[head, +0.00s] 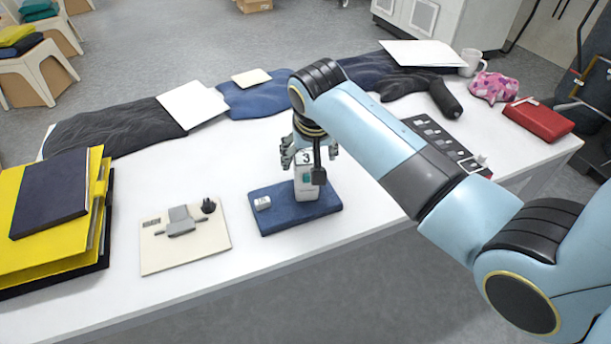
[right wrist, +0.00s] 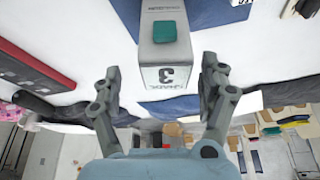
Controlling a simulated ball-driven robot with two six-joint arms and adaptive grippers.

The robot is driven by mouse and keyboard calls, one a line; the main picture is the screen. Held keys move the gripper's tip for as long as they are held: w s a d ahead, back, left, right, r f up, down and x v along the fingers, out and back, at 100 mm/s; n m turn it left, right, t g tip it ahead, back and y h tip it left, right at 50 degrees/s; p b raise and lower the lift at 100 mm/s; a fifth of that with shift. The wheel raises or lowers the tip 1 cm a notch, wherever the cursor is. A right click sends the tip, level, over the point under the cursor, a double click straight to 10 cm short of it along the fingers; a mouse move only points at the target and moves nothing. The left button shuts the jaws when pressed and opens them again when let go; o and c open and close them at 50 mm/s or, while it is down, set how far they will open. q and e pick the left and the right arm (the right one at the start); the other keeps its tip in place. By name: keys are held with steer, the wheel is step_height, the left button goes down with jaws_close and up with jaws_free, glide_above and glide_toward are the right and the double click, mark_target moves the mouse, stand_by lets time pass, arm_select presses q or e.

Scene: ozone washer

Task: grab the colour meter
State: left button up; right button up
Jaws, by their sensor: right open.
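In the right wrist view the colour meter (right wrist: 165,45) is upside down at the top centre. My right gripper (head: 310,153) is over the meter's top, and its arm comes in from the right. In the right wrist view the gripper's (right wrist: 162,78) fingers are spread to either side of the meter's display end, with gaps showing. My left gripper is not in view.
A cream board with a grey clamp (head: 154,249) lies to the left, then yellow folders (head: 45,238). A dark tray of samples (head: 437,136) and a red case (head: 539,118) lie right. Dark cloths (head: 115,127) line the back edge.

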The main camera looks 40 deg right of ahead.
steer(key=x, duration=0.5)
steer(key=shift+w+a+f, duration=0.1)
steer(key=shift+w+a, duration=0.05)
steer(key=shift+a, duration=0.15)
steer(key=shift+c, duration=0.4)
steer(key=c, duration=1.5)
steer(key=shift+o, duration=0.2)
